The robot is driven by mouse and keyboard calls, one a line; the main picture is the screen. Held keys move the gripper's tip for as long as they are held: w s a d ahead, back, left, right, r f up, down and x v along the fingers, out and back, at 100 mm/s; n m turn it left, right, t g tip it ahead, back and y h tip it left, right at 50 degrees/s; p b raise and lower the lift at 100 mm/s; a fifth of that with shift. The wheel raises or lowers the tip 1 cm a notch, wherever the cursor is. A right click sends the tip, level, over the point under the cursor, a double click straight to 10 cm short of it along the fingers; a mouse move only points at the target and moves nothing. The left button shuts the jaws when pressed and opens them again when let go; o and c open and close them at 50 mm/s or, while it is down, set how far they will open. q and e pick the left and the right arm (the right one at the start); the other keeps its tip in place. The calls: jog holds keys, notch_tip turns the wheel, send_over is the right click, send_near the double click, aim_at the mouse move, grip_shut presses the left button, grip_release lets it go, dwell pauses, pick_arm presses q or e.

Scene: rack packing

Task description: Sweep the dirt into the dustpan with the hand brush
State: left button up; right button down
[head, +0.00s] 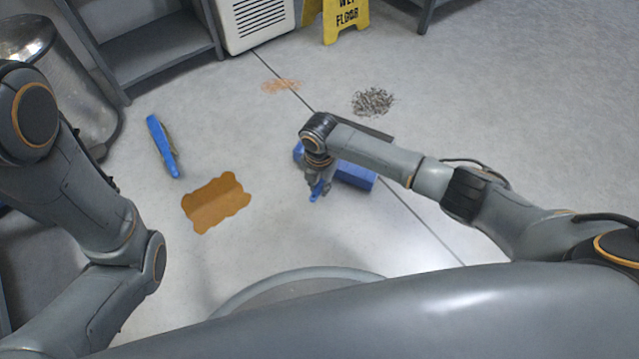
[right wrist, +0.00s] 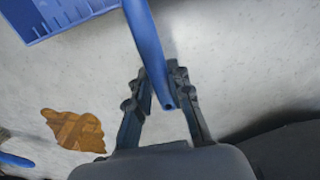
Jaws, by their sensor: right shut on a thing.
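The blue dustpan (head: 355,176) is at the middle of the head view, partly hidden by my right arm. My right gripper (head: 317,187) is shut on the dustpan's handle. In the right wrist view the blue handle (right wrist: 147,45) runs between the fingers, and part of the pan (right wrist: 62,14) shows at the top left. The blue hand brush (head: 162,146) lies on the floor at the left, apart from both arms. A dark grey dirt pile (head: 372,102) and a fainter orange dirt patch (head: 282,86) lie on the floor beyond the dustpan. My left gripper is out of view.
A flat brown patch (head: 216,204) lies on the floor between brush and dustpan. A yellow wet-floor sign (head: 346,20) and a white vented box (head: 258,22) stand at the back. A metal bin (head: 75,95) and grey shelf (head: 150,45) stand left. The right floor is clear.

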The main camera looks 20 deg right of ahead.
jog(key=shift+f, duration=0.55)
jog(key=c, duration=1.1)
grip_release()
jog(key=shift+c, duration=0.2)
